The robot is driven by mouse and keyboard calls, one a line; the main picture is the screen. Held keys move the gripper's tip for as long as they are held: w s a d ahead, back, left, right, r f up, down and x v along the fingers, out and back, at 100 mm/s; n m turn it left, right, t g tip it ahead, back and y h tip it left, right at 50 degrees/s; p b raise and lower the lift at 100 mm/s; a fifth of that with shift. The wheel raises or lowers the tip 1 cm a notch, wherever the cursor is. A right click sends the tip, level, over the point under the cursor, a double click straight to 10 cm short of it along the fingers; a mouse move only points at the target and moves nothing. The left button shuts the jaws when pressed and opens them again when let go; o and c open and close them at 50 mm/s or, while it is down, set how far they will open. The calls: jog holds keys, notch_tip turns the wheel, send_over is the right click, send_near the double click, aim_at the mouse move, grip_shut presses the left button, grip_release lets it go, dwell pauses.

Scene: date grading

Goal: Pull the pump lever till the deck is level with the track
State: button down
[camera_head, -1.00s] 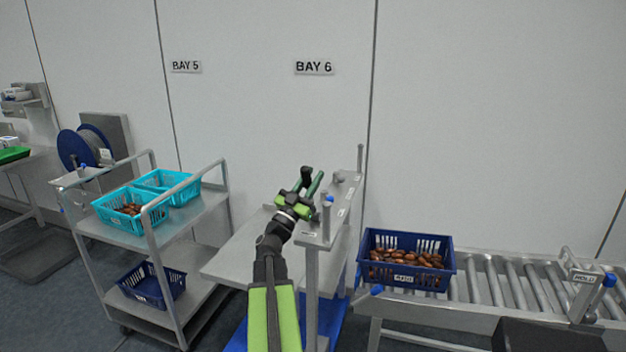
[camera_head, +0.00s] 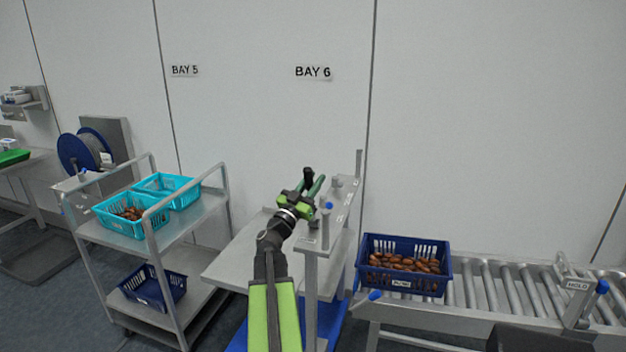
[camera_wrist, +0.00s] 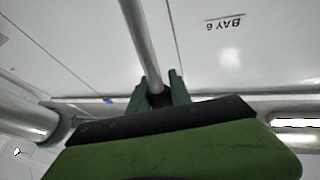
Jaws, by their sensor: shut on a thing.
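My gripper (camera_head: 314,190) is at the grey lift stand (camera_head: 312,285) below the BAY 6 sign. Its green fingers are shut on the pump lever, a grey rod (camera_wrist: 139,38) that runs between them in the wrist view. In the head view my gripper and arm hide most of the lever. The deck (camera_head: 230,268) is a flat grey plate to the left of and behind the stand's post. The track (camera_head: 490,283) is a roller conveyor to the right. I cannot tell from this angle whether deck and track are level.
A navy crate of dates (camera_head: 403,281) sits on the track's left end. A trolley (camera_head: 190,228) with turquoise crates (camera_head: 130,226) stands left of the deck. A navy crate (camera_head: 150,287) is on its lower shelf.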

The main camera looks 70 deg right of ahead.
jog(key=shift+s+r, duration=0.1)
jog(key=d+n+t+y+p, duration=0.1)
jog(key=d+y+p, duration=0.3)
jog(key=d+p, duration=0.2)
jog(key=shift+w+d+f+p, duration=0.2)
jog(key=shift+f+p, duration=0.05)
jog(key=shift+p, duration=0.8)
